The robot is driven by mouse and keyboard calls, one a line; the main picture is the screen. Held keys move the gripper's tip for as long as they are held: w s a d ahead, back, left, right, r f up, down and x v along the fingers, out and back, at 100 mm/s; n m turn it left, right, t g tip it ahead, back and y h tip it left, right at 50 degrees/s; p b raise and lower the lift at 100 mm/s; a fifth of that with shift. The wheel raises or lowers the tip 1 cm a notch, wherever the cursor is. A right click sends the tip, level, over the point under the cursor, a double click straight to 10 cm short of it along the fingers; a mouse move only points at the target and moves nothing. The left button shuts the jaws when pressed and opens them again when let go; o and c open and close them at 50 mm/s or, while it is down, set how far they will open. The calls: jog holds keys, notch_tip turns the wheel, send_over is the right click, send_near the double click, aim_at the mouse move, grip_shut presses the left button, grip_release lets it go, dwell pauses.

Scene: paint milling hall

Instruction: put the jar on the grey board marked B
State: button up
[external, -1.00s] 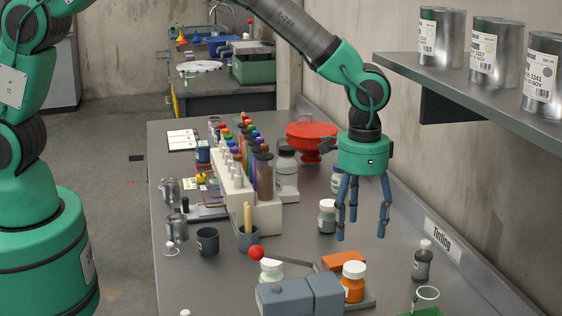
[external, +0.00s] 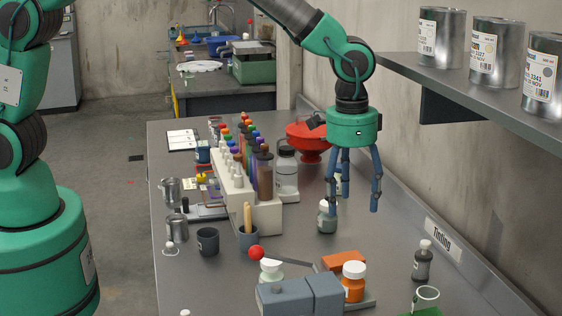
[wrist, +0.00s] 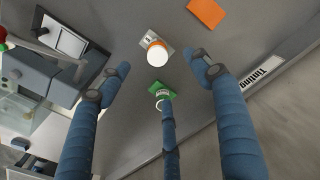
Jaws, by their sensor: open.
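My gripper (external: 353,192) is open and empty, fingers pointing down above the bench. An orange jar with a white lid (external: 353,284) stands on a grey board (external: 369,302); both show in the wrist view, the jar (wrist: 158,53) covering part of the board (wrist: 147,39). Any letter on the board is too small to read. A larger jar with a black lid (external: 286,178) stands farther back. I cannot tell which jar the task means.
An orange board (external: 345,261) lies beside the grey board, and a green board (external: 427,311) carries a cup (external: 426,295). A white rack of bottles (external: 250,212), a red bowl (external: 308,139) and a blue-grey device (external: 300,296) stand around. A can shelf (external: 480,88) overhangs the right side.

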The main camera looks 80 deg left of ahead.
jog(key=s+a+r+t, duration=0.1)
jog(key=s+a+r, duration=0.6)
jog(key=r, duration=0.4)
jog(key=s+a+r+t, duration=0.1)
jog(key=s+a+r, duration=0.4)
jog(key=s+r, duration=0.5)
jog(key=s+a+r+t, duration=0.1)
jog(key=s+a, duration=0.1)
jog(key=s, duration=0.6)
jog(key=s+a+r+n+t, duration=0.1)
jog(key=s+a+r, duration=0.1)
jog(key=s, duration=0.6)
jog(key=s+a+r+t, duration=0.1)
jog(key=s+a, duration=0.3)
jog(key=s, duration=0.4)
jog(key=shift+r+n, duration=0.3)
jog(key=shift+r, duration=0.3)
notch_tip(320, 180, down, 7)
jog(key=b, duration=0.7)
